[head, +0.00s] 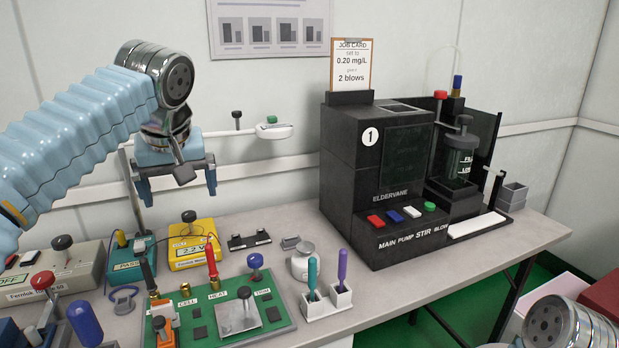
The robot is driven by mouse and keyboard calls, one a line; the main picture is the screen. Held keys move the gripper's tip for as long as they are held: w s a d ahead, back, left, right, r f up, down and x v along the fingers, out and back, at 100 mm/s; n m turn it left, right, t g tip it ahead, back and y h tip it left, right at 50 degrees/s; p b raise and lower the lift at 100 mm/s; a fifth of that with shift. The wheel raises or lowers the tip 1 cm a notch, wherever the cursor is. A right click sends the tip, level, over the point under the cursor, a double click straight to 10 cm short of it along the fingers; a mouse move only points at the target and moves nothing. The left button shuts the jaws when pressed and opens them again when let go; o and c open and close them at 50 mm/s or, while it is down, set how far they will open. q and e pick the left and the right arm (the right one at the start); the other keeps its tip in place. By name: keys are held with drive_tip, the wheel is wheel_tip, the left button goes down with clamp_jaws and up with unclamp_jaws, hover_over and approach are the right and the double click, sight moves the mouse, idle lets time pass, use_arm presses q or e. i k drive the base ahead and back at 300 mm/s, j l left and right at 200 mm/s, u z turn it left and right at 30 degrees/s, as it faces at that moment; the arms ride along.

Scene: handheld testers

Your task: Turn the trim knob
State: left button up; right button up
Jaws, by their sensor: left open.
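A blue round-topped knob (255,261) on a thin stem stands by the TRIM label (263,293) on the green board (283,322). I take it as the trim knob; whether it has a pointer or mark is too small to tell. My left gripper (180,190) hangs at the upper left, fingers pointing down and spread apart. It is empty, above the yellow meter and to the left of the blue knob, apart from both. My right gripper is out of view; only part of my right arm shows at the bottom right.
A yellow meter (187,254) and a teal box (132,270) stand behind the board. A red probe (212,262) rises beside the blue knob. A white holder (329,304) with two pens and a black machine (340,170) stand to the right. The front right bench is clear.

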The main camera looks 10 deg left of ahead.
sight(254, 260)
drive_tip(key=k+l, duration=0.8)
